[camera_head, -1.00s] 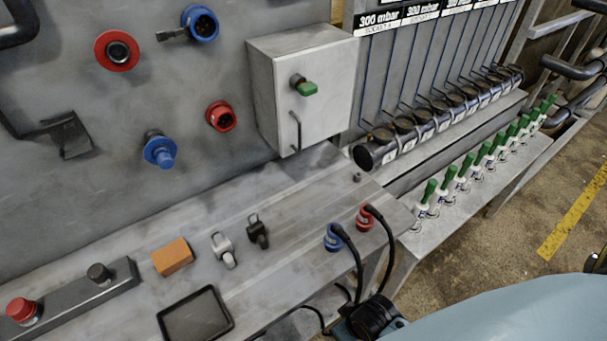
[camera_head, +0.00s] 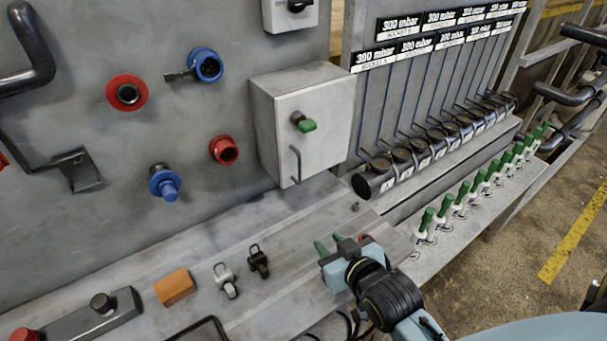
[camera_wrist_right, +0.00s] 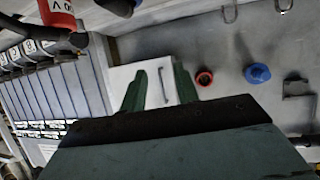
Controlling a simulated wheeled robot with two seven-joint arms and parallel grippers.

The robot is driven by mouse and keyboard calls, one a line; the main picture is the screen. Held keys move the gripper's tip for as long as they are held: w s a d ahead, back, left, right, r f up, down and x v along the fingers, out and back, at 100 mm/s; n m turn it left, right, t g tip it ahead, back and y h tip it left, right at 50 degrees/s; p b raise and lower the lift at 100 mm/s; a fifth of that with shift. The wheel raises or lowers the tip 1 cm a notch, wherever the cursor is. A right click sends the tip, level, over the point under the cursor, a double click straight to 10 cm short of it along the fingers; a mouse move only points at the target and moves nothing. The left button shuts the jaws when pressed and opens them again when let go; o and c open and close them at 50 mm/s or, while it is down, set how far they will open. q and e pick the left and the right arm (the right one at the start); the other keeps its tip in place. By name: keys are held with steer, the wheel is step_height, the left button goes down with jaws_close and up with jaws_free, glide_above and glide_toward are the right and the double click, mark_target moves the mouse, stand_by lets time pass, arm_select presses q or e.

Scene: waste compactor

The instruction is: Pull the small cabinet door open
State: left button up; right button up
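The small cabinet (camera_head: 275,110) is a light grey box on the wall. My left gripper is not in view.
A row of dark gauges (camera_head: 400,158) stands right of the cabinet, with green-handled valves (camera_head: 470,195) below. On the bench lie an orange block (camera_head: 174,287) and two small padlock-like items (camera_head: 258,261). Blue and red sockets sit on the wall left.

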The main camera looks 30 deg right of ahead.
steer(key=w+d+r+t, duration=0.1)
steer(key=w+r+t, duration=0.2)
steer(key=r+t, duration=0.1)
steer(key=t, duration=0.1)
glide_toward(300, 170)
steer(key=shift+m+h, duration=0.4)
steer(key=w+p, duration=0.1)
steer(key=w, duration=0.7)
steer(key=shift+c, duration=0.3)
jaws_close()
